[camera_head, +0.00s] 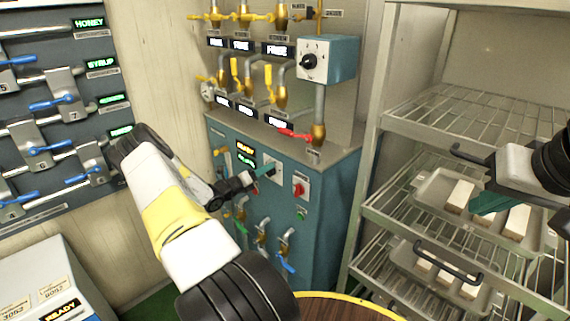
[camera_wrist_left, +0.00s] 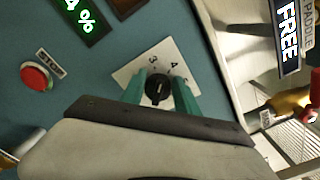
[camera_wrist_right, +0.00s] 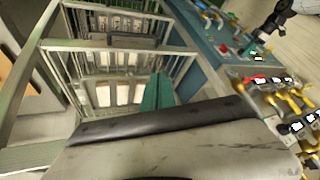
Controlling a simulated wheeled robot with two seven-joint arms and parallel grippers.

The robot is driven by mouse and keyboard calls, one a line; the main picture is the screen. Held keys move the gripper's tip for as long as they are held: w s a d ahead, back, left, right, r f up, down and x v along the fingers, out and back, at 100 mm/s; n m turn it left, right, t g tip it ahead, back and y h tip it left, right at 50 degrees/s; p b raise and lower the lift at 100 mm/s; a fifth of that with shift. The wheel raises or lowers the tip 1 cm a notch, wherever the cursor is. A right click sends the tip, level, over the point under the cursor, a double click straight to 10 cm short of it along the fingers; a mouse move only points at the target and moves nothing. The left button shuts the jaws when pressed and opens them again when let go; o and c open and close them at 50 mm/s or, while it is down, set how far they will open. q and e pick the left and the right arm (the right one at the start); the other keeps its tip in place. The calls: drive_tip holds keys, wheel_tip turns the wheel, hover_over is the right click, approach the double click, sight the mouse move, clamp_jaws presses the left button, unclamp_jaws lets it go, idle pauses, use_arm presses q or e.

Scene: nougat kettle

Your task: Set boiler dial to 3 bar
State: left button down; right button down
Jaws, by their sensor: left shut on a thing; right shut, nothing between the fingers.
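The boiler dial is a black knob (camera_wrist_left: 158,88) on a white numbered plate (camera_wrist_left: 126,76), with 3 and 4 readable beside it in the left wrist view. A pale line on the knob is visible, but which number it points to is unclear. My left gripper (camera_wrist_left: 167,92) has its teal fingers on both sides of the knob, shut on it. In the head view the left gripper (camera_head: 264,171) is at the front panel of the teal boiler cabinet (camera_head: 328,205), partly covering the plate. My right gripper (camera_head: 484,204) is shut and empty before the rack; its fingers (camera_wrist_right: 157,92) are together.
A second black dial (camera_head: 309,62) is on a blue box above the cabinet. A red switch (camera_head: 299,189) sits right of the left gripper, and a red button (camera_wrist_left: 36,76) shows in the left wrist view. The wire rack (camera_head: 440,113) with trays stands close to my right arm.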

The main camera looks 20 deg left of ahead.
use_arm(q)
drive_tip(key=shift+a+f+n, duration=0.1)
drive_tip(key=shift+f+n, duration=0.05)
drive_tip(key=shift+n, duration=0.95)
drive_tip(key=shift+a+f+n, duration=0.1)
drive_tip(key=shift+f+n, duration=0.05)
drive_tip(key=shift+n, duration=0.95)
drive_tip(key=c, duration=0.9)
unclamp_jaws()
drive_tip(key=v, duration=0.7)
drive_tip(key=shift+s+a, duration=0.1)
drive_tip(key=shift+s, duration=0.25)
drive_tip(key=shift+s, duration=0.1)
